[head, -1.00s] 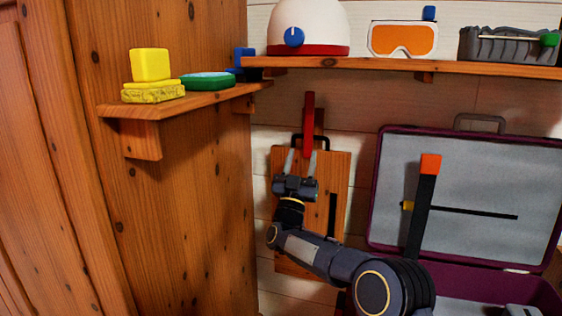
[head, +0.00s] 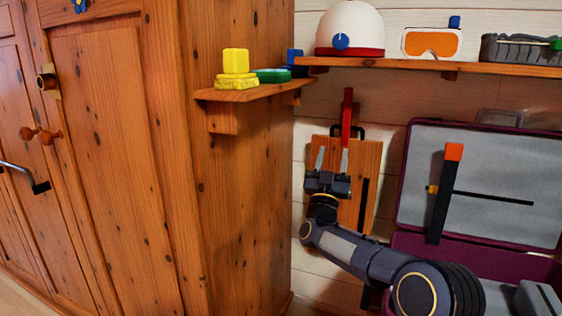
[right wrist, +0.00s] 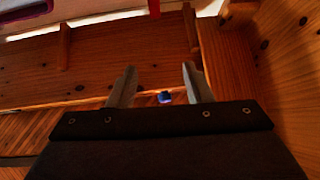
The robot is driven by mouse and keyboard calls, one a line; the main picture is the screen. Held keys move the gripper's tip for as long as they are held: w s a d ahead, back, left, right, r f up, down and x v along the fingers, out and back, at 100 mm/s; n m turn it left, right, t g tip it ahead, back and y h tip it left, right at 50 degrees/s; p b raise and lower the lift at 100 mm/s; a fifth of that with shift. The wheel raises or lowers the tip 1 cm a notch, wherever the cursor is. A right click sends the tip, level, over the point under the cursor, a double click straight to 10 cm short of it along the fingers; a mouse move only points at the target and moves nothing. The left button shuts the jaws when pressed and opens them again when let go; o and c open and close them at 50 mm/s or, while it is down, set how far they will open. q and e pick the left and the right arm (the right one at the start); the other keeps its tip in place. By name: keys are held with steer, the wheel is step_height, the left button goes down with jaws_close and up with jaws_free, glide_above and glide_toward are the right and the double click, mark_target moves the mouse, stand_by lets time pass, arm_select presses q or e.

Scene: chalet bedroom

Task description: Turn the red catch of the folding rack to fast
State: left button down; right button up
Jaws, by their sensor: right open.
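The red catch (head: 347,112) is a narrow red bar standing upright at the top of a wooden board on the wall, which looks like the folding rack (head: 371,160). A black loop shows behind the bar. My right gripper (head: 332,157) is open in front of the board, its fingers pointing up. The right fingertip is just below the red bar in the picture; I cannot tell whether they touch. In the right wrist view the open fingers (right wrist: 158,80) have nothing gripped between them, and a bit of red shows beyond at the top. My left gripper is out of view.
Above is a wall shelf (head: 480,69) with a white helmet (head: 350,28) and orange goggles (head: 432,43). An open purple case (head: 405,190) stands at right.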

steer(key=s+d+f+n+g+y, duration=0.1)
steer(key=s+d+n+g+y, duration=0.1)
steer(key=s+d+g+y, duration=0.35)
steer(key=s+d+f+n+g+y, duration=0.1)
steer(key=s+d+n+g+y, duration=0.15)
steer(key=s+y, duration=0.5)
steer(key=s+f+m+g, duration=0.1)
steer(key=s+f+g, duration=0.3)
steer(key=s+f, duration=0.55)
steer(key=s+f+m+g, duration=0.1)
steer(key=s+f+g, duration=0.3)
steer(key=s, duration=1.1)
steer(key=s+f+m+g, duration=0.1)
steer(key=s+f+g, duration=0.2)
steer(key=s+f, duration=0.7)
steer(key=s+r+p, duration=0.3)
steer(key=r+p, duration=3)
steer(key=shift+s+a+r+h, duration=0.15)
steer(key=shift+a+r+h, duration=0.15)
steer(key=shift+a+r, duration=0.15)
steer(key=shift+f+n, duration=0.1)
steer(key=shift+n, duration=0.15)
